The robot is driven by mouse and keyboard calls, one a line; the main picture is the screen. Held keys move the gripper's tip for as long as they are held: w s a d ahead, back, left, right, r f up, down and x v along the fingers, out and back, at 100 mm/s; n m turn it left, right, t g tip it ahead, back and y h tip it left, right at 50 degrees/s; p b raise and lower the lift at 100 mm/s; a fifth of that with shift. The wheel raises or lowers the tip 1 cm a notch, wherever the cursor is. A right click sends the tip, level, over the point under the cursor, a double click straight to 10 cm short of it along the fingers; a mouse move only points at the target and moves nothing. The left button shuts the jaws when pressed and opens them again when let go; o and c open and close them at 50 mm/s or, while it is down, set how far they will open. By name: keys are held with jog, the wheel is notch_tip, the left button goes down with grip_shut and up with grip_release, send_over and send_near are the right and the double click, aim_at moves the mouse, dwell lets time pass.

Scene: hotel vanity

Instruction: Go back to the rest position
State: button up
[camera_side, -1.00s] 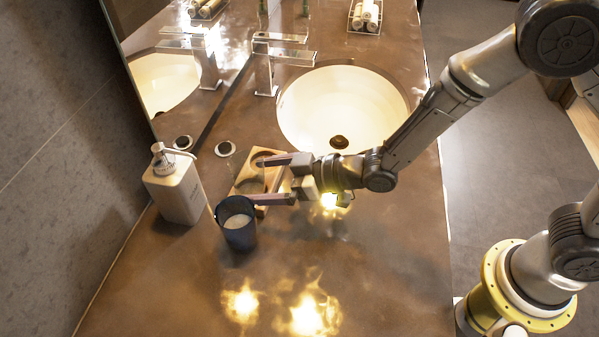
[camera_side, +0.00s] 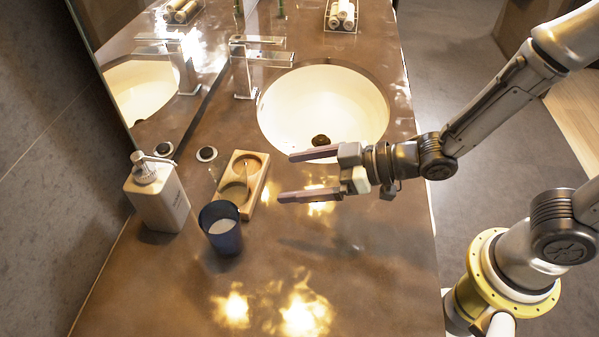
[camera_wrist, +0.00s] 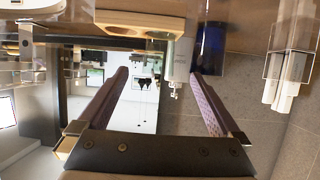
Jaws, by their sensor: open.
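My gripper (camera_side: 283,177) is open and empty, held above the vanity top (camera_side: 330,270) to the right of a wooden holder (camera_side: 256,186) with two round recesses. Its two fingers point left in the side view, apart from everything. A dark blue cup (camera_side: 222,237) with pale contents stands upright on the counter just in front of the holder. In the wrist view the fingers (camera_wrist: 158,80) are spread wide. The wooden holder (camera_wrist: 128,22) and the blue cup (camera_wrist: 208,45) show beyond them.
A white pump bottle (camera_side: 158,198) stands left of the cup. A round sink (camera_side: 325,105) with a tall faucet (camera_side: 243,68) lies behind my gripper, and a mirror (camera_side: 140,65) stands at left. A tray of rolled towels (camera_side: 341,15) is at the back. The front counter is clear.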

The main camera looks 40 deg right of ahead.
dwell(0.3)
jog(key=w+d+r+m+t+h, duration=0.1)
jog(key=w+d+r+m+t, duration=0.2)
jog(key=d+r, duration=0.5)
jog(key=d+r+m+t+h, duration=0.1)
jog(key=d+r+m+h, duration=0.1)
jog(key=d+r+h, duration=0.5)
jog(key=s+d+r+m+g, duration=0.2)
jog(key=s+d+m, duration=0.1)
jog(key=s+d, duration=0.5)
jog(key=s+f+g+h, duration=0.1)
jog(key=s+f+g, duration=0.5)
jog(key=s, duration=0.7)
jog(key=shift+d+f+m, duration=0.3)
jog(key=shift+d+f, duration=0.15)
jog(key=shift+f, duration=0.05)
